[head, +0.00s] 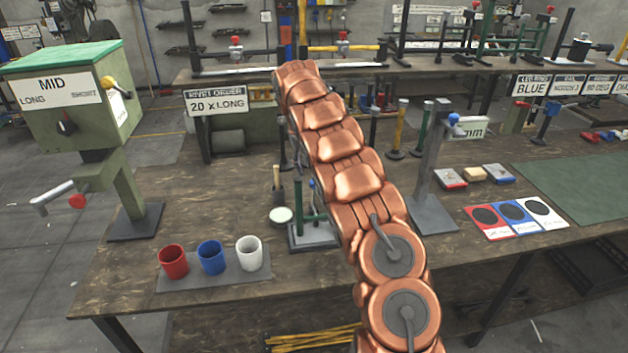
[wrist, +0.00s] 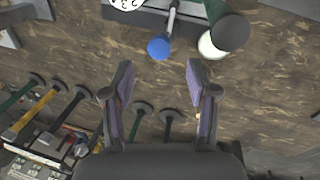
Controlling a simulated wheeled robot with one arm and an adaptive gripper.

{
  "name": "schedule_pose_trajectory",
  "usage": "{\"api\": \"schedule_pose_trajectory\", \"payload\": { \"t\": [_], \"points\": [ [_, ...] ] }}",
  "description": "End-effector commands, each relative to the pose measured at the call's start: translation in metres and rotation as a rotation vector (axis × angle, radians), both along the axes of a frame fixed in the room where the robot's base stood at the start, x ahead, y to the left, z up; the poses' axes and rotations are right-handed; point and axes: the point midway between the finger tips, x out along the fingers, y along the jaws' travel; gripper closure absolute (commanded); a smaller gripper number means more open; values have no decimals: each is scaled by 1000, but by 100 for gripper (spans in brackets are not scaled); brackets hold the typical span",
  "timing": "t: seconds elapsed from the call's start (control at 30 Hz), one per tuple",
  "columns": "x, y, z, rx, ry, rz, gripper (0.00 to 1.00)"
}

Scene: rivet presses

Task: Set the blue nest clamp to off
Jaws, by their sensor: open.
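In the wrist view a blue ball knob (wrist: 159,47) sits on a thin grey lever (wrist: 170,18), just beyond and between my fingertips. My gripper (wrist: 160,78) is open, with nothing between its fingers and a gap to the knob. In the head view, a small blue knob (head: 311,183) shows beside a small green fixture (head: 314,232) on a grey base, left of my copper arm. It appears to be the same knob. My arm hides part of this fixture, and my gripper cannot be made out in the head view. The clamp's setting cannot be read.
A white round pad (head: 281,215) lies left of the fixture. Red (head: 173,261), blue (head: 211,257) and white (head: 249,253) cups stand at front left. A grey press (head: 430,170) with another blue knob stands right of my arm. Several posts (wrist: 35,110) stand behind.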

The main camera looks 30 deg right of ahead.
Motion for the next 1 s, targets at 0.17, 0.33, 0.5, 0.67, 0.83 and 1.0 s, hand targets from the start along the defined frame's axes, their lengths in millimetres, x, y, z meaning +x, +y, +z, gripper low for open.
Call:
{"api": "schedule_pose_trajectory", "payload": {
  "t": [0.17,0.33,0.5,0.67,0.83,1.0],
  "points": [
    [-3,-4,-16,1,5,-2,42],
    [-3,-8,-36,0,2,-2,42],
    [-3,-10,-55,0,2,0,42],
    [-3,-12,-63,1,0,-1,42],
    [-3,-12,-64,0,-2,-1,42],
    [-3,-12,-64,0,-2,-1,49]
  ]
}}
